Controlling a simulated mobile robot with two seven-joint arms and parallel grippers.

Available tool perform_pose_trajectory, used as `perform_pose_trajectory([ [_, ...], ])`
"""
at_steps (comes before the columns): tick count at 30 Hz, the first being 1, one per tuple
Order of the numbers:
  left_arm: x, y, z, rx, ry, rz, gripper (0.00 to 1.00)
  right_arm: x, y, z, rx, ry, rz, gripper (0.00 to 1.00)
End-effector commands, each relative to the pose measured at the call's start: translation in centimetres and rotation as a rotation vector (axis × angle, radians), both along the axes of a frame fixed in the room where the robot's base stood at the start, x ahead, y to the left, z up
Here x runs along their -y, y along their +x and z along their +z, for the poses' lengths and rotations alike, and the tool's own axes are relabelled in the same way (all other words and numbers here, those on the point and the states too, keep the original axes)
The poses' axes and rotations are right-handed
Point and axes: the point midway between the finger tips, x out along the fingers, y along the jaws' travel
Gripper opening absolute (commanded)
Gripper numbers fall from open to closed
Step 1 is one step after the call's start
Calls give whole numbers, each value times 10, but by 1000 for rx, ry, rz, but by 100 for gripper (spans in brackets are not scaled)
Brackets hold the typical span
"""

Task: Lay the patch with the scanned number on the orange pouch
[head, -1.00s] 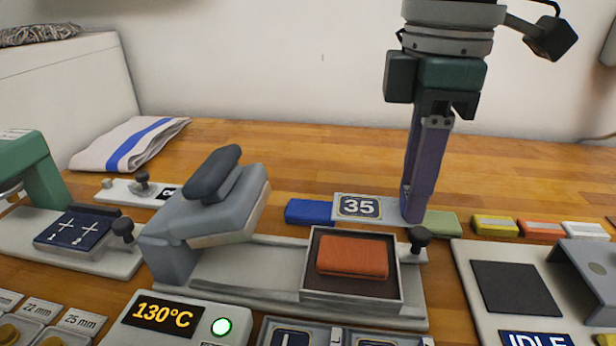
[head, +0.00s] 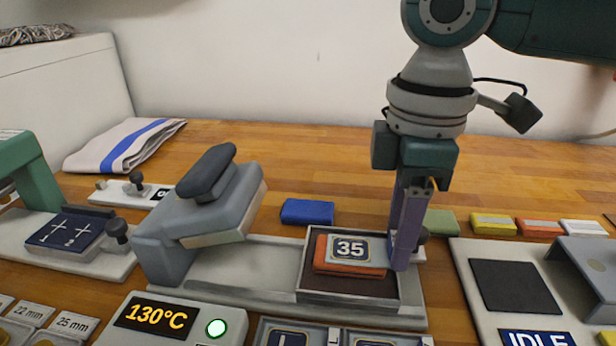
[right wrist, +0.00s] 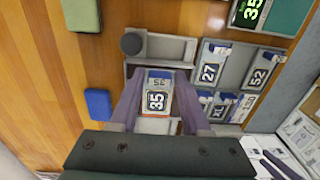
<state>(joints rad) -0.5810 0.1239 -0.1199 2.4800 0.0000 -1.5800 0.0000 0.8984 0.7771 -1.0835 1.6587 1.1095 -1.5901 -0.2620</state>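The patch numbered 35 (head: 350,249) is a pale strip with a navy number panel. It lies over the orange pouch (head: 348,270), whose front edge shows below it. The pouch sits in the dark, grey-rimmed tray (head: 345,304) of the press. My right gripper (head: 404,262) is at the patch's right end, low over the tray. Whether the patch fully touches the pouch is hard to tell. My left gripper is out of view.
The press's raised grey head (head: 212,200) stands left of the tray. A blue pouch (head: 307,211) lies behind it. A display (right wrist: 251,8) reads 35 in the right wrist view. A controller (head: 165,318) reads 130°C. Other patches lie in trays (right wrist: 212,72) nearby.

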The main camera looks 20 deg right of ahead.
Motion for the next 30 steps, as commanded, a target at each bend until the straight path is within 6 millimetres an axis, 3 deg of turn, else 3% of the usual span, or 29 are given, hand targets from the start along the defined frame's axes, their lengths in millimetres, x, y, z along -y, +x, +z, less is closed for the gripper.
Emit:
perform_pose_trajectory([
  [4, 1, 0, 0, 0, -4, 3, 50, 0, 0, 0, 0, 0, 0, 65],
  [14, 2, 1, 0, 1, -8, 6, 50, 0, 1, 5, 2, -1, -1, 66],
  [30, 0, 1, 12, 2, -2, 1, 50, 0, 1, 110, 3, 1, -1, 66],
])
